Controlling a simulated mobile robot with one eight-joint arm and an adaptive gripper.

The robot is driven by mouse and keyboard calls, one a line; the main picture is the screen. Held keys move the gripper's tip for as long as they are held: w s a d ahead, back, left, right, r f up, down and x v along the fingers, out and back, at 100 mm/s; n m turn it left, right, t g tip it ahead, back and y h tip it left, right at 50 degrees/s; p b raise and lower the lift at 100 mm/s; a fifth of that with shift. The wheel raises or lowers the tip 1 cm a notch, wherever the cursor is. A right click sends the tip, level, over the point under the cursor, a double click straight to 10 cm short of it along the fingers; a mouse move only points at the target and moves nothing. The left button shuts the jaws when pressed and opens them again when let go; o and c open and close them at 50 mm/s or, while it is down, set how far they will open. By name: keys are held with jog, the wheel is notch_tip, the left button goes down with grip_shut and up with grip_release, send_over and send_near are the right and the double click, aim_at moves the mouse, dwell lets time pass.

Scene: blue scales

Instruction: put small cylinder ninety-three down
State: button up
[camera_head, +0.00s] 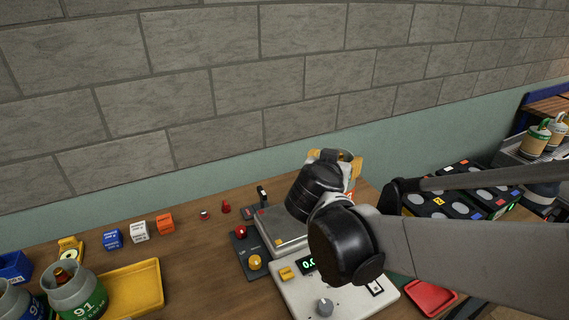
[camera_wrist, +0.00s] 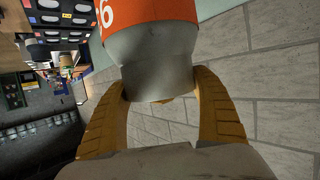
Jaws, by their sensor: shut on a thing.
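My gripper (camera_wrist: 160,86) is shut on a small grey cylinder (camera_wrist: 155,62) with an orange band. Its yellow fingers press on both sides of the narrow grey end. One digit shows at the band's edge, like a 6 or a turned 9; the full number is cut off. In the head view my gripper (camera_head: 336,158) is raised over the back of the scale (camera_head: 330,292). Most of the cylinder is hidden behind my wrist there; a bit of white and orange shows. The scale's metal pan (camera_head: 283,232) shows bare on its left part.
Blue (camera_head: 113,239), white (camera_head: 140,231) and orange (camera_head: 165,223) cubes line the back. A red tray (camera_head: 432,297) and black cases (camera_head: 450,205) are right. Open wood lies between yellow tray and scale.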

jog(key=w+a+f+b, duration=0.5)
jog(key=w+a+f, duration=0.1)
jog(key=a+f, duration=0.3)
jog(key=shift+w+a+f, duration=0.25)
jog(key=shift+a+f, duration=0.15)
jog(key=shift+f, duration=0.45)
jog(key=shift+b, duration=0.3)
jog(key=o, duration=1)
jog(key=shift+f, duration=0.2)
jog(key=shift+c, duration=0.2)
jog(key=o, duration=0.5)
jog(key=shift+r, duration=0.2)
